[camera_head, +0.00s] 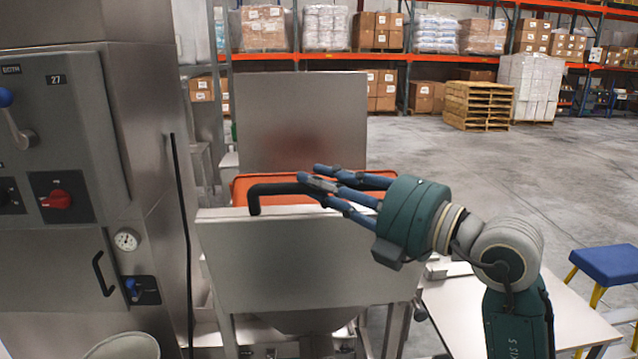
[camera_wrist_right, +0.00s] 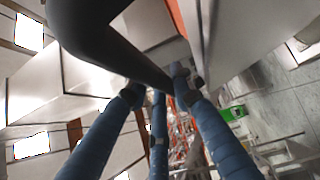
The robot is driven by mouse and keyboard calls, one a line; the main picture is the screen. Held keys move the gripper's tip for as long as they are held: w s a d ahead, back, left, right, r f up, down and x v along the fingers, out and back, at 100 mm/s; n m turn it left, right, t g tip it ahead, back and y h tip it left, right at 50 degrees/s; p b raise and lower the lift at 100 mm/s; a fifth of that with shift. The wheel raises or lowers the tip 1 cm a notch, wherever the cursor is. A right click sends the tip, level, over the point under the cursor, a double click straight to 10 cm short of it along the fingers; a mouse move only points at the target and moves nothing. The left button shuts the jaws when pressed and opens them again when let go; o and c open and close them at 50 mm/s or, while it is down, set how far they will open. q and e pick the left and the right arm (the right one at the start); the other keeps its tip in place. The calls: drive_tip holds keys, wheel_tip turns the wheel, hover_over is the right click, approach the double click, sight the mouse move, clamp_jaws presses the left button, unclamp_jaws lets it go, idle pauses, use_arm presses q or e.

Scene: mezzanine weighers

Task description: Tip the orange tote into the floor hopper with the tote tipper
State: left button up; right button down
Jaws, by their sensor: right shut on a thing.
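The orange tote (camera_head: 240,187) sits in the steel tote tipper (camera_head: 300,262), between its front panel and a taller back panel (camera_head: 300,120). Only the tote's upper rim and part of its side show. A black bar handle (camera_head: 275,188) rises from the tipper's front panel. My right gripper (camera_head: 313,180) is shut on the free end of this handle, above the panel's top edge. In the right wrist view the handle (camera_wrist_right: 120,55) runs between the blue fingers (camera_wrist_right: 158,88). A steel funnel shape (camera_head: 315,322) shows partly below the front panel. My left gripper is not in view.
A steel cabinet (camera_head: 85,200) with a red switch (camera_head: 57,199), a gauge (camera_head: 126,240) and levers stands close on the left. A pale table (camera_head: 470,315) and a blue stool (camera_head: 607,262) are at the right. Open concrete floor lies behind, before pallets (camera_head: 478,105) and racks.

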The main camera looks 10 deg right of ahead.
sight(326, 229)
drive_tip(key=shift+n+t+y, duration=0.4)
drive_tip(key=shift+n+y, duration=0.3)
drive_tip(key=shift+n, duration=0.2)
drive_tip(key=s+f+b, duration=0.5)
drive_tip(key=shift+s+b, duration=0.15)
drive_tip(key=shift+b, duration=0.15)
